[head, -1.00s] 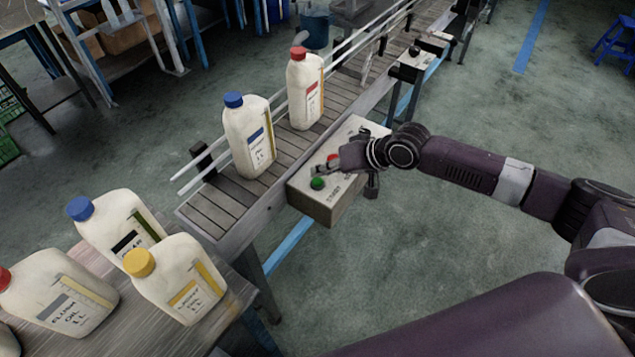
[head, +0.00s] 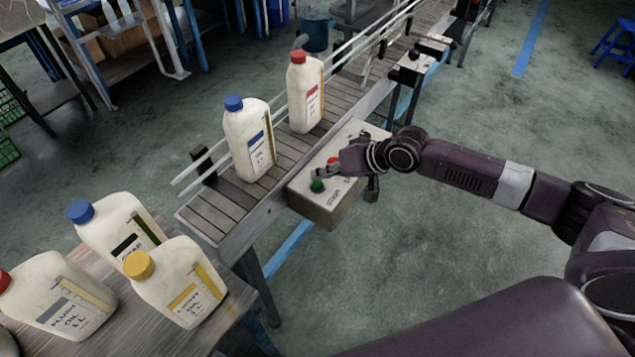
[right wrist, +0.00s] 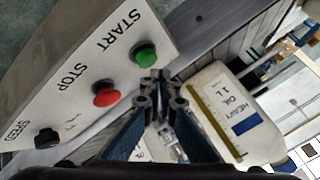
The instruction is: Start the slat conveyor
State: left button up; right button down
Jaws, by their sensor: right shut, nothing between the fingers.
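The slat conveyor (head: 215,213) runs from the lower left to the upper right of the head view. A grey control box (head: 320,205) is fixed at its near side. The box carries a green START button (head: 317,186) and a red STOP button (head: 333,160). The right wrist view shows the green button (right wrist: 145,54), the red button (right wrist: 106,93) and a black SPEED knob (right wrist: 47,138). My right gripper (right wrist: 154,76) is shut and empty, its tips just beside the green button; contact cannot be told. It also shows over the box in the head view (head: 322,172). My left gripper is not in view.
A blue-capped bottle (head: 248,140) and a red-capped bottle (head: 305,92) stand on the conveyor slats. Several more bottles, one yellow-capped (head: 175,283), stand on a wooden table (head: 135,335) at the lower left. The floor right of the conveyor is largely clear.

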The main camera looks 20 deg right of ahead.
jog(key=shift+f, duration=0.15)
jog(key=shift+f, duration=0.25)
